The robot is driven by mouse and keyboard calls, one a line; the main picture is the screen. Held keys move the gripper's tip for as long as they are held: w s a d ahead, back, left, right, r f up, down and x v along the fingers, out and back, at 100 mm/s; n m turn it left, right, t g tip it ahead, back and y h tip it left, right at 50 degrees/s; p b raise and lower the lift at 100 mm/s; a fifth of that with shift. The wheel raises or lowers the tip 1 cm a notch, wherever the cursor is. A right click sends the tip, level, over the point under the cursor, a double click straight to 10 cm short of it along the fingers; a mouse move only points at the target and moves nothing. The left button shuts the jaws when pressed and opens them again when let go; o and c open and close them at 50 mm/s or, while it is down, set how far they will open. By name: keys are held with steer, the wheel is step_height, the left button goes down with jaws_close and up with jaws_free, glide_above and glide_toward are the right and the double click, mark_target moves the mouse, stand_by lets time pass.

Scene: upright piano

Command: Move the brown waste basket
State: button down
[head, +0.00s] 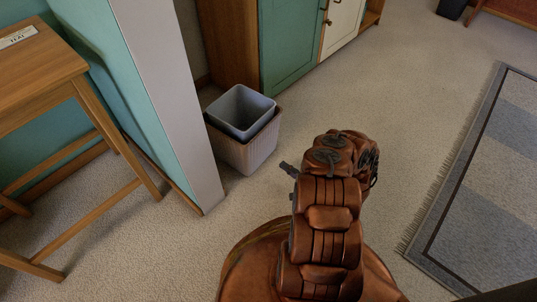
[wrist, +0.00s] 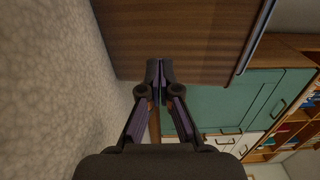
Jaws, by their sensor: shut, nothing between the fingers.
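A pale brownish, ribbed waste basket (head: 247,153) stands upright on the carpet in the head view, with a grey square bin or liner (head: 243,110) set in its top. It is between the teal partition's pale end and the wooden cabinet. My arm reaches forward to the right of the basket, apart from it. In the head view my gripper is mostly hidden by my arm. In the wrist view my gripper (wrist: 160,72) is shut and empty, its fingertips together in front of a wooden panel. I do not make out the basket in the wrist view.
A wooden stool or table (head: 42,75) and the teal partition (head: 170,90) stand at the left. The cabinet has a green door (head: 290,45). A grey rug (head: 485,180) lies at the right. A dark container (head: 452,8) is far back. Carpet between is clear.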

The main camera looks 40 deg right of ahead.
mark_target(263, 151)
steer(key=x, duration=0.9)
steer(key=shift+w, duration=0.35)
